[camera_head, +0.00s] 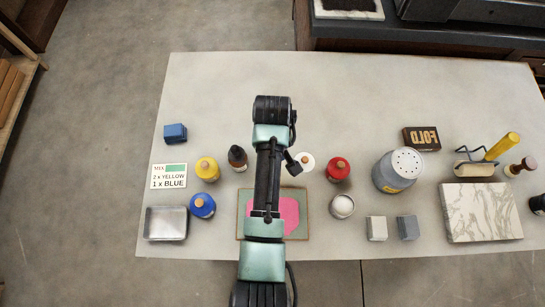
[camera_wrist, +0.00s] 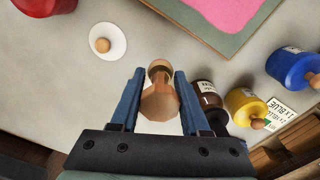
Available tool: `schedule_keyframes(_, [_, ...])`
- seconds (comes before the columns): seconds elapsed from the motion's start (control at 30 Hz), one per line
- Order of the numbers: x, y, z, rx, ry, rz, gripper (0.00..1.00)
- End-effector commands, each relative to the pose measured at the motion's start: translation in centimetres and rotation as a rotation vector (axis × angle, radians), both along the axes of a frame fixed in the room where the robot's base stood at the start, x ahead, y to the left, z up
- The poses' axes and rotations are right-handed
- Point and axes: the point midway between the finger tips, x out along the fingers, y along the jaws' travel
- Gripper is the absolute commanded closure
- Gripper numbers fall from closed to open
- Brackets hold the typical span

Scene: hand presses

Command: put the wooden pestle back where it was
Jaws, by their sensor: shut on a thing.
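My gripper (camera_wrist: 160,74) is shut on the wooden pestle (camera_wrist: 160,100), which sits between its two blue fingers in the wrist view. The pestle has a rounded knob and a wider faceted body. A white patch shows behind the pestle between the fingers; I cannot tell what it is, or whether the pestle touches anything. In the head view my arm hides the gripper and the pestle.
A white disc with a wooden knob (camera_wrist: 103,45) lies nearby, left of the pestle in the wrist view. A dark brown bottle (camera_head: 237,158), yellow bottle (camera_head: 207,169), blue bottle (camera_head: 202,206) and red bottle (camera_head: 338,169) stand around. A pink-topped mat (camera_head: 290,212) lies in front.

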Motion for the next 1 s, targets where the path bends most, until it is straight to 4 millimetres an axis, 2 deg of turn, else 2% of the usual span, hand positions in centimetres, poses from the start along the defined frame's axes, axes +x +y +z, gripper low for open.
schedule_keyframes(0.1, [-0.1,0.0,-1.9,0.000,0.004,0.001,1.00])
schedule_keyframes(0.2, [-0.1,0.0,-2.8,-0.001,0.002,0.001,1.00])
schedule_keyframes(0.6, [-0.1,0.0,-3.4,0.000,0.001,0.001,1.00])
schedule_keyframes(0.63, [-0.1,0.0,-3.3,-0.001,0.002,0.001,0.49])
schedule_keyframes(0.77, [-0.1,0.0,-3.2,-0.001,0.002,0.001,0.25])
schedule_keyframes(1.0, [-0.1,0.0,-3.2,-0.001,0.002,0.001,0.24])
